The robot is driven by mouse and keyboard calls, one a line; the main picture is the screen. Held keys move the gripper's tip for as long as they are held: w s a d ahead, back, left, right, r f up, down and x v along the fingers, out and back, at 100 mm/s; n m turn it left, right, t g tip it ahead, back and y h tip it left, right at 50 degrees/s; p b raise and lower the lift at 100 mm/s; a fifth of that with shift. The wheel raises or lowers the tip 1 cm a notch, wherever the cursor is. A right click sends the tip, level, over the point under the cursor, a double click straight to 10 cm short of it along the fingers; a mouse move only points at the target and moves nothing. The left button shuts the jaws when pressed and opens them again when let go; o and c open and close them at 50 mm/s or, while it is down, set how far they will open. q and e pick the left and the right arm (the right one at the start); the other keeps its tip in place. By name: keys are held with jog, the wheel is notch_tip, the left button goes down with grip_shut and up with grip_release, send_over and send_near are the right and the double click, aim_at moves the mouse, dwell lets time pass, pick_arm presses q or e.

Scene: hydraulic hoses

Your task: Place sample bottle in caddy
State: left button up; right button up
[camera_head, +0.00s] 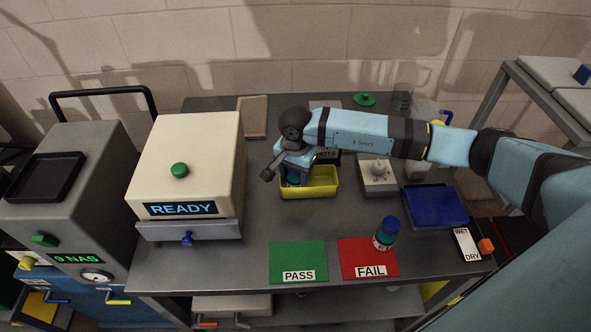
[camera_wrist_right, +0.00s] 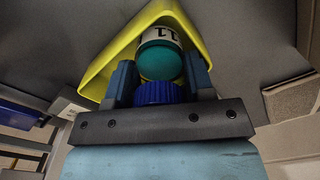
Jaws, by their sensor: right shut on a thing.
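The yellow caddy (camera_head: 322,186) stands on the dark table in the middle of the head view. My right gripper (camera_head: 290,179) is over the caddy's left end and hides part of it. In the right wrist view, my right gripper (camera_wrist_right: 160,88) is shut on a sample bottle (camera_wrist_right: 160,60) with a teal body, a blue cap and a white label marked 11. The bottle lies within the outline of the caddy (camera_wrist_right: 105,62) in that view; whether it touches the floor of the caddy cannot be told. My left gripper is not in view.
Another bottle (camera_head: 385,235) with a blue cap stands on the red FAIL mat (camera_head: 360,262). The green PASS mat (camera_head: 298,257) is bare. A cream READY machine (camera_head: 190,165) is at left; a blue tray (camera_head: 436,206) and a grey block (camera_head: 378,178) are at right.

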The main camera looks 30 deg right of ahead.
jog(key=shift+f, duration=0.1)
jog(key=o, duration=0.6)
jog(key=shift+r, duration=0.35)
notch_tip(320, 180, up, 12)
jog(key=shift+f+b, duration=0.15)
jog(key=shift+b, duration=1)
